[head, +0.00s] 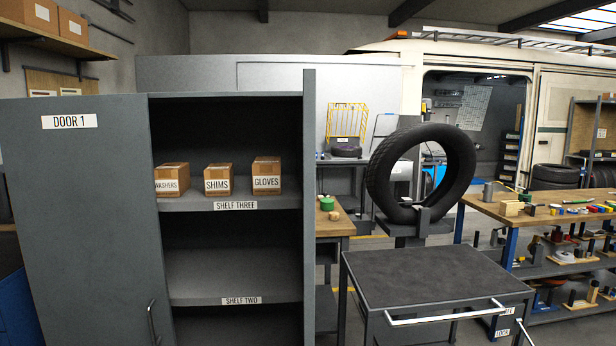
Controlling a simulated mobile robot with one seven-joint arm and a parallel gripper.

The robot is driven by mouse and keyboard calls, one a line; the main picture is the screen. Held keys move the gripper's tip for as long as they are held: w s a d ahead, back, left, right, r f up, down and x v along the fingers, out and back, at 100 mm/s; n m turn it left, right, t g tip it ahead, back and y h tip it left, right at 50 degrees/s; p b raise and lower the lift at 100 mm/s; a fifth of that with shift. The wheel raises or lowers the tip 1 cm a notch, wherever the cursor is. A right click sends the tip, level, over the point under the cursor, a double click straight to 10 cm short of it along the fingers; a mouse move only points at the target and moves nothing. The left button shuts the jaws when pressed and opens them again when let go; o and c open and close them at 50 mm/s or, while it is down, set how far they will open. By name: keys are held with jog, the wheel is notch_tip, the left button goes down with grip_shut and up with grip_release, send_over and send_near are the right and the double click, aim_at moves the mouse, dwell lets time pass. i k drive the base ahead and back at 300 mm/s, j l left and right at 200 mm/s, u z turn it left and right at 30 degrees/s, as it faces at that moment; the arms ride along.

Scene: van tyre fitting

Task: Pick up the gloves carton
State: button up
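The gloves carton (267,176) is a small brown cardboard box with a white label reading GLOVES. It sits upright on shelf three (240,205) of the grey cabinet, at the right end of a row of cartons. The shims carton (218,179) stands to its left, with a gap between them. The washers carton (172,179) stands further left, its left edge close to the cabinet door. My gripper is not in view.
The cabinet's door 1 (75,220) stands open at the left. Shelf two (225,278) is bare where it shows. A dark-topped trolley (430,275) stands right of the cabinet, its top empty. Behind it are a tyre (455,165) on a stand and a cluttered workbench (560,207).

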aim_at(267, 178)
jog(key=j+z, duration=0.75)
jog(key=z, duration=0.15)
jog(key=j+z, duration=0.15)
jog(key=j, duration=0.2)
jog(key=k+j+z, duration=0.1)
jog(key=j, duration=0.2)
jog(key=k+j+z, duration=0.15)
jog(key=j, duration=0.2)
jog(key=k+j, duration=0.15)
jog(key=j, duration=0.25)
jog(key=k+j+z, duration=0.1)
jog(key=j, duration=0.3)
jog(key=k+j, duration=0.2)
jog(key=j, duration=0.15)
jog(key=k+j+z, duration=0.1)
jog(key=j, duration=0.3)
jog(key=k+j, duration=0.35)
jog(key=j, duration=0.6)
jog(key=k+j, duration=0.15)
jog(key=j, duration=0.2)
jog(key=i+j, duration=0.1)
jog(key=i, duration=0.5)
jog(key=i+j, duration=0.1)
jog(key=i, duration=0.5)
jog(key=i+j, duration=0.1)
jog(key=i, duration=0.5)
jog(key=z, duration=0.05)
